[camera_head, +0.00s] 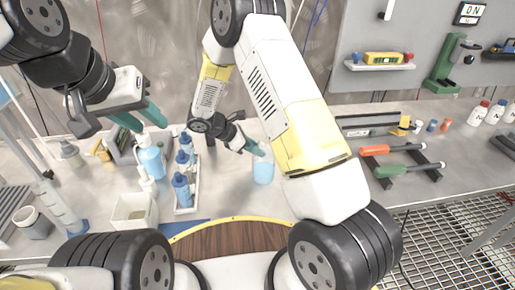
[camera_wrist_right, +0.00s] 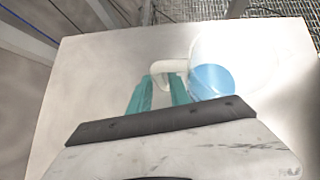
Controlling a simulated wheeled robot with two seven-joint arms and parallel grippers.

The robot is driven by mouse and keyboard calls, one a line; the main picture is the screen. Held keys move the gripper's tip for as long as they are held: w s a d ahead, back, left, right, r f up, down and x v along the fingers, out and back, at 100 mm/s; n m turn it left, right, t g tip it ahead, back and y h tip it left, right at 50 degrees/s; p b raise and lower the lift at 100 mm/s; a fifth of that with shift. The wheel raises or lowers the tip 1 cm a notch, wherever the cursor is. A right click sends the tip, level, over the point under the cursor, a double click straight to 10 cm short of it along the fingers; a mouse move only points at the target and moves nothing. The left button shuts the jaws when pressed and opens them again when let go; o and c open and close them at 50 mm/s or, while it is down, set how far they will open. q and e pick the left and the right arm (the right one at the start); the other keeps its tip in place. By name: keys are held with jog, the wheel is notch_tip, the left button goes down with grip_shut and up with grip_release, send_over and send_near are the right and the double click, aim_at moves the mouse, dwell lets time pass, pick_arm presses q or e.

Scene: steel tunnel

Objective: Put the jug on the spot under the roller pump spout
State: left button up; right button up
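The clear jug (camera_head: 263,173) with blue liquid stands on the bench near the middle of the head view. It also shows in the right wrist view (camera_wrist_right: 212,80), with its pale handle to the left. My right gripper (camera_head: 257,149) is at the jug's handle. In the wrist view its teal fingers (camera_wrist_right: 160,84) are spread apart, with the handle at and between their tips. Whether they touch it is unclear. My left gripper (camera_head: 142,117) is open and empty above the bottles at the left. I cannot identify the roller pump or its spot for certain.
Blue bottles (camera_head: 182,188) stand in a white tray left of the jug, beside a white box (camera_head: 134,211). A green stand-like device (camera_head: 447,72) is at the back right. Orange and green-handled tools (camera_head: 392,150) lie on the right. Bench around the jug is clear.

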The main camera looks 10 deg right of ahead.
grip_shut()
dwell(1.4)
